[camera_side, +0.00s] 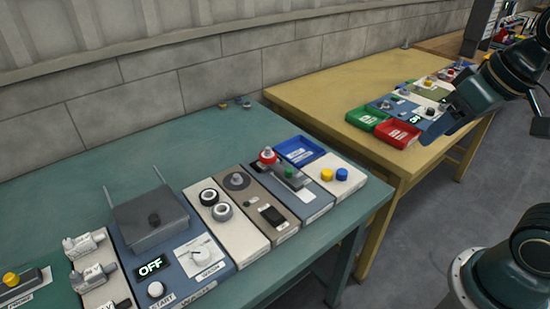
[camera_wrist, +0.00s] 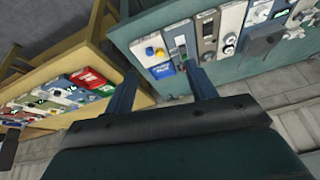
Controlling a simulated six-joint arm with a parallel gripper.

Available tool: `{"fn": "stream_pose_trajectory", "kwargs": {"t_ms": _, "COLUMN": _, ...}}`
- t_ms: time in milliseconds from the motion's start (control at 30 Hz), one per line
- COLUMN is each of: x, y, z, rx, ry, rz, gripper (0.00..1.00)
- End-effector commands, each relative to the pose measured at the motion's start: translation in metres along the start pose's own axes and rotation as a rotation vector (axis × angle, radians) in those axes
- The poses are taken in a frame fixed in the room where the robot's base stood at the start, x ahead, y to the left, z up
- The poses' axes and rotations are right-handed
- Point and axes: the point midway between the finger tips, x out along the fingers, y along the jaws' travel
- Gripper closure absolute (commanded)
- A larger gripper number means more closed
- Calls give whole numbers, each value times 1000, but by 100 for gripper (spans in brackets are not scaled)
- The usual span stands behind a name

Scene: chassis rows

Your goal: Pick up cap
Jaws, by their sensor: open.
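Several cap-like pieces are in view, and I cannot tell which one the task calls the cap. A yellow round piece (camera_side: 326,174) and a blue round piece (camera_side: 341,173) sit on a white panel at the right end of the teal table's row. They also show small in the wrist view, the blue piece (camera_wrist: 149,51) beside the yellow piece (camera_wrist: 160,54). My gripper (camera_side: 443,125) is at the upper right of the side view, above the yellow table. In the wrist view my gripper (camera_wrist: 161,88) is open and empty, apart from the panels.
The teal table (camera_side: 150,150) carries a row of panels, a grey box (camera_side: 150,219) and a blue tray (camera_side: 299,150). The yellow table (camera_side: 330,85) holds a red tray (camera_side: 397,133), a green tray (camera_side: 364,117) and more panels.

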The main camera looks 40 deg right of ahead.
Motion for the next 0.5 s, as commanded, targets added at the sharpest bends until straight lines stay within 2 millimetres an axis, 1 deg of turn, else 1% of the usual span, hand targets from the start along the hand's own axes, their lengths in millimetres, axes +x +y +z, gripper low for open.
{"fn": "stream_pose_trajectory", "kwargs": {"t_ms": 33, "x": 3, "y": 0, "z": -8, "rx": 39, "ry": -18, "rz": 1, "gripper": 44}}
{"fn": "stream_pose_trajectory", "kwargs": {"t_ms": 267, "x": 19, "y": 1, "z": -43, "rx": 249, "ry": -96, "rz": 4, "gripper": 44}}
{"fn": "stream_pose_trajectory", "kwargs": {"t_ms": 500, "x": 45, "y": 8, "z": -78, "rx": 475, "ry": -175, "rz": 16, "gripper": 44}}
